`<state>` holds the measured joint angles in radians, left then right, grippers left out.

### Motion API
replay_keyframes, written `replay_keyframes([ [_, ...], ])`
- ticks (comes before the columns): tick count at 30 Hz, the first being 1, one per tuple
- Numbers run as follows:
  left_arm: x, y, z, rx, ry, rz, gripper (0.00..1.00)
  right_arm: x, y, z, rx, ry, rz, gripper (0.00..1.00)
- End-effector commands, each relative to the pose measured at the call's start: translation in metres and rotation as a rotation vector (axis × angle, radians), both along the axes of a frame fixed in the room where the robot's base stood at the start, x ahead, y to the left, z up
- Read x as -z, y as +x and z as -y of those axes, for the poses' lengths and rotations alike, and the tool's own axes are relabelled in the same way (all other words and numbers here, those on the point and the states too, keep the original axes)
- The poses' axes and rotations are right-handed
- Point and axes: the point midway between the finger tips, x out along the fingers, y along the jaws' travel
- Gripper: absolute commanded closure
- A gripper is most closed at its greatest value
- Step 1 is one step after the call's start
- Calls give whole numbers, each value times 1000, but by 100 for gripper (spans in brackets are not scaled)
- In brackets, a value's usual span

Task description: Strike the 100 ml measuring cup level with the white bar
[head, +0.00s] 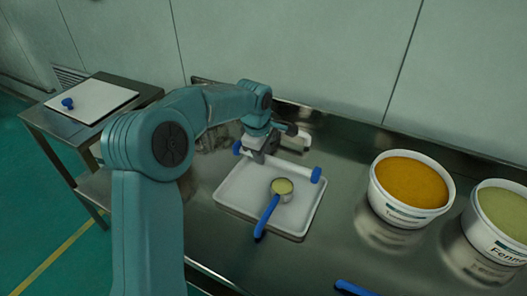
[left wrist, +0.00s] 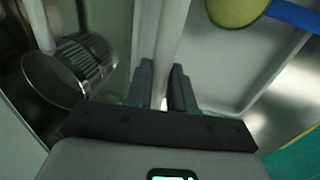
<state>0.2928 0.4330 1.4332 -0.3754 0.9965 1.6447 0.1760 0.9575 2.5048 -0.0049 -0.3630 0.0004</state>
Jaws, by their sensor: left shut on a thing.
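The measuring cup (head: 283,187) is filled with a pale yellow-green powder and lies in the white tray (head: 232,196), its blue handle (head: 267,216) pointing toward the front. It is partly visible at the top of the left wrist view (left wrist: 232,8). The white bar (head: 297,169) has blue ends and lies across the far part of the tray, behind the cup and apart from it. My left gripper (head: 259,154) is shut on the bar near its left end. In the left wrist view the bar (left wrist: 166,45) runs between the fingers. My right gripper is out of view.
Tubs of orange powder (head: 411,182) and green powder (head: 503,212) stand to the right on the steel bench. A blue handle (head: 356,288) shows at the bottom edge. A shiny metal cylinder (left wrist: 85,65) is beside the gripper. A side table (head: 88,115) is at left.

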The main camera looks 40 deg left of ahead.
Motion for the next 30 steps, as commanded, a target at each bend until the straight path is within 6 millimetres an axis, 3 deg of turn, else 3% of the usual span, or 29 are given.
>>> replay_keyframes([
  [6,16,0,1,2,1,1,100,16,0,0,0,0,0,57],
  [30,14,-51,14,4,0,2,100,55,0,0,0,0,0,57],
])
